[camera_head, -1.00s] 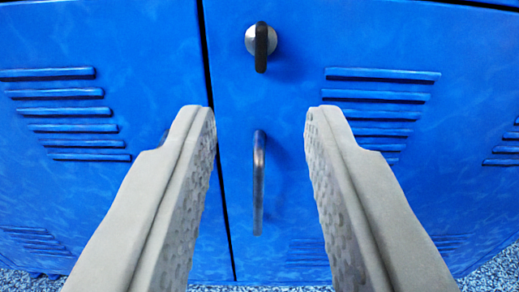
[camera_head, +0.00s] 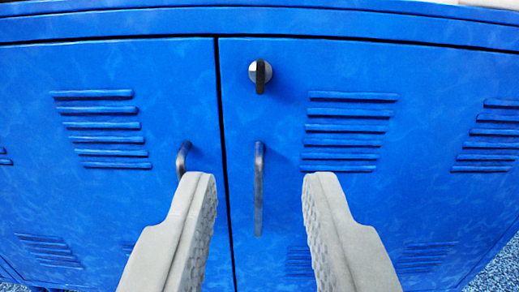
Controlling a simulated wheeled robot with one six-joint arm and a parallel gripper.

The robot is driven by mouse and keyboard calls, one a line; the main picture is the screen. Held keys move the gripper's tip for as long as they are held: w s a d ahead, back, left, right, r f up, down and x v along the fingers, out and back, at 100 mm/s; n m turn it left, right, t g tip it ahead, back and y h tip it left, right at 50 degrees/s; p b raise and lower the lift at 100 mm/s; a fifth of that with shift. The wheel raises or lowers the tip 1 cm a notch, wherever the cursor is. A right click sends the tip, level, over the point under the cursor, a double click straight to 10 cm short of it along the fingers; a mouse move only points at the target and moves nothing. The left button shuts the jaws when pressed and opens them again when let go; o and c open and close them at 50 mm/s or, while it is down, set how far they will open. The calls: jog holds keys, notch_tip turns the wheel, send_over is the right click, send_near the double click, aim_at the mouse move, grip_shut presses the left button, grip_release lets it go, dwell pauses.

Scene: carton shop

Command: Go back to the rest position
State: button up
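My gripper (camera_head: 255,180) is open, with two grey fingers and textured inner pads. Nothing is between the pads. It points at a blue metal cabinet (camera_head: 270,130). The right door's vertical bar handle (camera_head: 259,188) shows in the gap between the fingers, farther off. The left door's handle (camera_head: 183,158) shows just above the left fingertip. A round lock with a black key or knob (camera_head: 260,72) sits near the top of the right door, turned vertical. Both doors look shut, with a thin dark seam between them.
Louvred vents (camera_head: 348,130) mark both doors. The cabinet's top edge (camera_head: 300,22) runs across the upper part of the view. Speckled blue floor (camera_head: 498,272) shows at the lower right. A pale object lies at the top right edge, mostly cut off.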

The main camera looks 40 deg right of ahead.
jog(key=s+d+r+n+t+y, duration=0.1)
jog(key=s+r+y, duration=0.15)
jog(key=r, duration=0.85)
jog(key=s+d+r+n+t+y, duration=0.1)
jog(key=s+d+r+y, duration=0.15)
jog(key=r, duration=0.85)
jog(key=s+d+r+t+y, duration=0.1)
jog(key=s+r+y, duration=0.15)
jog(key=r, duration=0.85)
jog(key=s+d+r+n+y, duration=0.1)
jog(key=s+r, duration=0.4)
jog(key=s, duration=0.5)
jog(key=s+d+r+n+y, duration=0.1)
jog(key=s+r, duration=0.4)
jog(key=s, duration=0.5)
jog(key=s+d+r+n+y, duration=0.1)
jog(key=s+d+r+n, duration=0.2)
jog(key=s, duration=0.7)
jog(key=shift+s+d+r, duration=0.15)
jog(key=shift+d+r, duration=0.2)
jog(key=shift+r, duration=0.55)
